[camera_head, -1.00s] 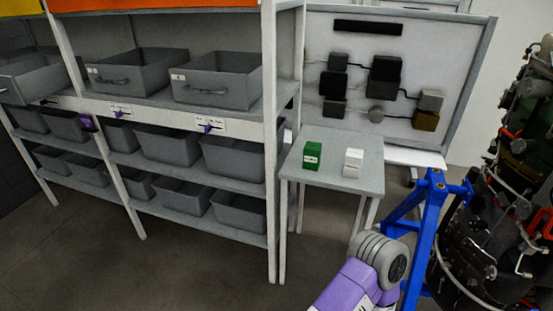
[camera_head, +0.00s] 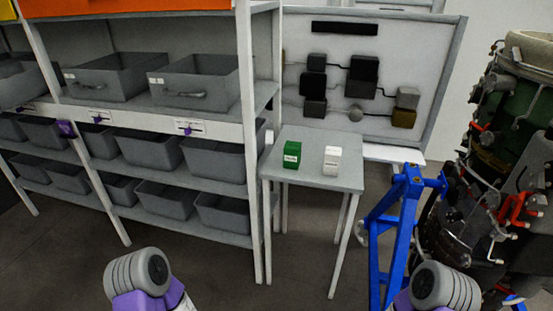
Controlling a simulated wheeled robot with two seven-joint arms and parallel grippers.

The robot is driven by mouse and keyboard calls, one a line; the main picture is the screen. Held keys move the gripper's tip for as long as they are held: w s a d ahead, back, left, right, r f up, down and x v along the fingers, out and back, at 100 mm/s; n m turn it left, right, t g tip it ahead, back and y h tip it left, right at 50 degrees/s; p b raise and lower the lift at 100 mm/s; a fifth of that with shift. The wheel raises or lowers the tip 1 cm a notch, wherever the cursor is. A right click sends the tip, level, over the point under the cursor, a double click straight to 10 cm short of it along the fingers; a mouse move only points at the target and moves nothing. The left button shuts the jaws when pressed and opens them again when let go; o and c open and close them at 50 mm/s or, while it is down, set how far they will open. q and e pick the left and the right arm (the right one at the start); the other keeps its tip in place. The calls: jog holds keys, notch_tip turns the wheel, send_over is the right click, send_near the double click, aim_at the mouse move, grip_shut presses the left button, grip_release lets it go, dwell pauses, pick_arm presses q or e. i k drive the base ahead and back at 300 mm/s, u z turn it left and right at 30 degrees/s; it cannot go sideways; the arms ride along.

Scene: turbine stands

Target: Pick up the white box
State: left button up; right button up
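The white box (camera_head: 332,160) stands on a small grey table (camera_head: 316,180), to the right of a green box (camera_head: 292,154). The two boxes are apart, and nothing touches the white box. Purple and grey links of both my arms show at the bottom edge, one at the lower left and one at the lower right. Neither gripper can be seen, and both arms are well short of the table in the picture.
A shelf rack (camera_head: 247,160) with several grey bins stands left of the table. A blue stand (camera_head: 398,230) with a turbine (camera_head: 500,170) is at the right. A panel board (camera_head: 368,85) stands behind the table. The floor before the table looks clear.

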aim_at(333, 154)
jog(key=u, duration=0.1)
jog(key=i, duration=1.25)
